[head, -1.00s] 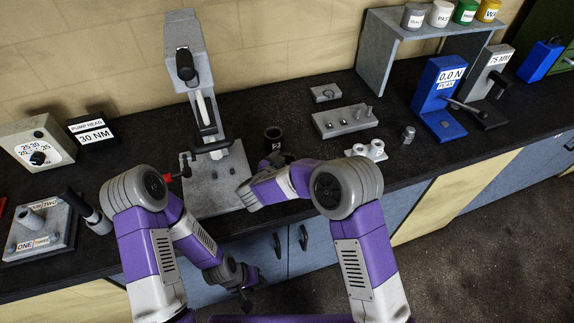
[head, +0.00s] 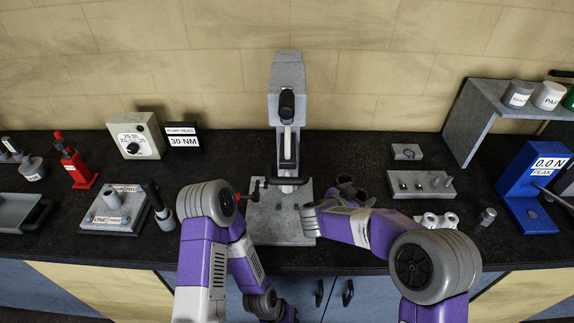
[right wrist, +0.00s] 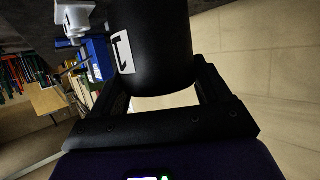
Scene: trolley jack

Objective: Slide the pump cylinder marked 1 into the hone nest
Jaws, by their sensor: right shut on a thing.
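A black pump cylinder (right wrist: 150,45) fills the space between my right gripper's jaws in the right wrist view. Its white label carries a dark mark that looks like a 1, turned sideways. My right gripper (head: 350,192) is shut on it, just right of the grey machine in the head view. There the cylinder is hard to separate from the dark gripper. The grey machine (head: 287,75) has an upright column, a spindle and a base plate (head: 270,228) with small holes. I cannot make out the hone nest for certain. My left gripper (head: 274,306) hangs low before the bench, its jaws unclear.
A black handle (head: 285,181) crosses the machine's front. Right of it are a grey block with pins (head: 420,185), white cups (head: 437,220) and a blue gauge (head: 538,185). Left are a labelled plate (head: 112,212) and a 30 NM box (head: 183,140).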

